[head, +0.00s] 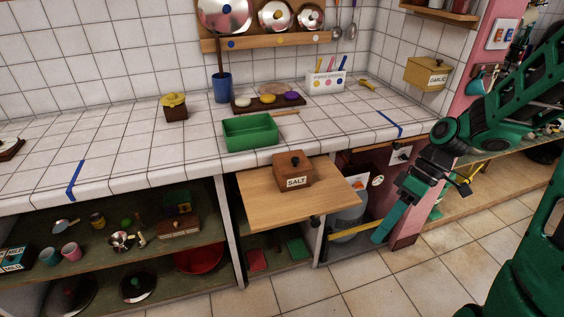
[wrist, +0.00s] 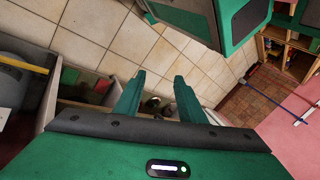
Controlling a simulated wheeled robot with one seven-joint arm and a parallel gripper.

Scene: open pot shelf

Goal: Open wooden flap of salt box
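The salt box (head: 296,180) is a small brown wooden box with a white SALT label. It stands on a light wooden pull-out board below the counter edge, in the middle of the head view. Its wooden flap (head: 291,161) on top has a dark round knob and lies closed. My gripper (head: 385,228) hangs to the right of the board, apart from the box, pointing down over the floor. In the wrist view my gripper (wrist: 159,80) has its two green fingers apart with nothing between them. The salt box is not in the wrist view.
The pull-out board (head: 260,206) juts out over the floor. A green tray (head: 250,131) sits on the counter behind the box. A yellow GARLIC box (head: 427,75) hangs on the right wall. A pink post (head: 470,75) stands near my arm. The tiled floor (head: 400,275) in front is clear.

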